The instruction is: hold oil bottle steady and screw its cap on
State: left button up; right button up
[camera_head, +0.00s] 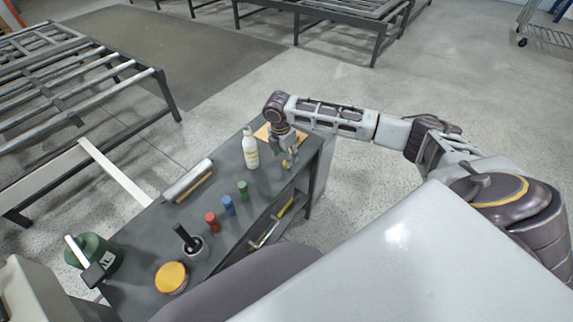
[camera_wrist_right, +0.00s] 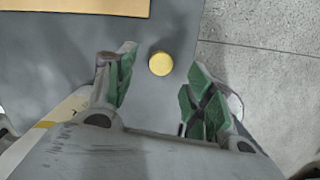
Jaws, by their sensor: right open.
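The white oil bottle (camera_head: 250,148) stands upright on the dark workbench, left of my right gripper in the head view. In the right wrist view, part of the bottle (camera_wrist_right: 62,112) shows at the lower left, beside the gripper. The yellow cap (camera_wrist_right: 160,63) lies on the bench near its edge; it also shows in the head view (camera_head: 285,164). My right gripper (camera_wrist_right: 160,85) is open above the bench, with the cap in the gap between and just beyond its fingertips, not visibly gripped. My left gripper is out of view, and no hand holds the bottle.
A tan board (camera_head: 268,134) lies at the bench's far end. Red (camera_head: 211,222), blue (camera_head: 228,205) and green (camera_head: 242,188) cylinders stand along the front side.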

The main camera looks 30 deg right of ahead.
notch_tip(320, 180, down, 3)
jog(key=shift+s+d+f, duration=0.1)
jog(key=shift+d, duration=0.05)
jog(key=shift+f, duration=0.2)
jog(key=shift+d+f, duration=0.1)
jog(key=shift+f, duration=0.05)
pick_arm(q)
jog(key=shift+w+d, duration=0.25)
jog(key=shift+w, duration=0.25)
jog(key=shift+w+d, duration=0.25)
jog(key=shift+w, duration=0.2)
